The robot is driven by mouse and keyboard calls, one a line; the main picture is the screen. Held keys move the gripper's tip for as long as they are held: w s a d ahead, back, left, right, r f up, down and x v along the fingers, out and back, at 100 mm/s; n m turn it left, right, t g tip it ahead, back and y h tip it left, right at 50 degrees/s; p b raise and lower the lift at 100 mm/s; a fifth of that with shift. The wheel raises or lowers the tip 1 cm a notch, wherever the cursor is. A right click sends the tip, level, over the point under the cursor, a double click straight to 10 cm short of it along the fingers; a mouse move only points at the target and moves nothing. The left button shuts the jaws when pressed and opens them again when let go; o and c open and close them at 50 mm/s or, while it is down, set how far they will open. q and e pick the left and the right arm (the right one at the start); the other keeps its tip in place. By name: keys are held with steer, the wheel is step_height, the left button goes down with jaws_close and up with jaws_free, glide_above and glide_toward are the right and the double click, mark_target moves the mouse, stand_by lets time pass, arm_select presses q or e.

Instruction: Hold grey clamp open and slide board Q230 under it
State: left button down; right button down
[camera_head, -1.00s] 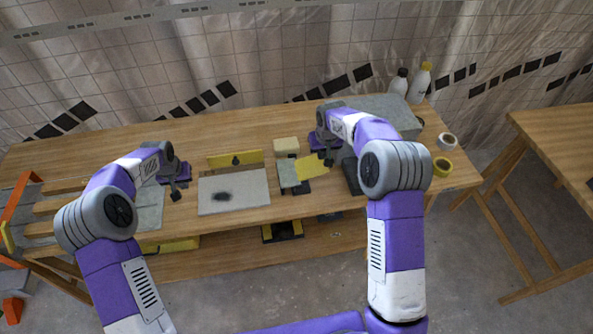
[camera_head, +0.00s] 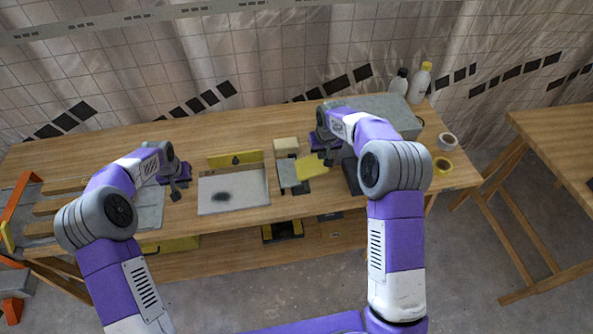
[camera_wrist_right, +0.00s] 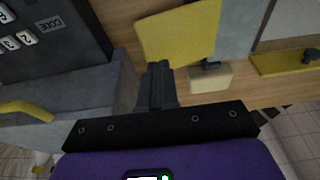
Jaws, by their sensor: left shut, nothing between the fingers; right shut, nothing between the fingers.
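My left gripper (camera_head: 176,193) is shut and empty above the bench, left of a pale board (camera_head: 250,195) with a dark smudge. My right gripper (camera_head: 328,159) is shut and empty, by the yellow plate (camera_head: 312,167); its dark fingers also show in the right wrist view (camera_wrist_right: 158,80), near that plate's lower edge. The yellow plate adjoins a grey plate (camera_head: 288,174); the wrist view shows this grey plate (camera_wrist_right: 237,28) too. A yellow bar with a black knob (camera_head: 247,156) stands behind the pale board. No Q230 label is readable, and I cannot tell which part is the grey clamp.
A cream block (camera_head: 286,145) lies behind the plates. A large grey box (camera_head: 393,109), two bottles (camera_head: 420,85) and tape rolls (camera_head: 443,165) occupy the right end. A dark keypad unit (camera_wrist_right: 50,35) is close left in the wrist view. The bench (camera_head: 120,148) is clear at back left.

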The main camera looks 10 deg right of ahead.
mark_target(217, 189)
steer(key=shift+f, duration=0.15)
stand_by(0.4)
steer(key=shift+s+a+f, duration=0.1)
steer(key=shift+f, duration=2.75)
arm_select(q)
steer(key=shift+f, duration=0.1)
steer(key=shift+s+x, duration=0.2)
steer(key=shift+x, duration=0.6)
steer(key=shift+s+x, duration=0.2)
steer(key=shift+x, duration=0.6)
steer(key=shift+s+x, duration=0.2)
steer(key=shift+x, duration=0.6)
steer(key=shift+f, duration=0.1)
steer(key=shift+d, duration=0.1)
steer(key=shift+d, duration=4.65)
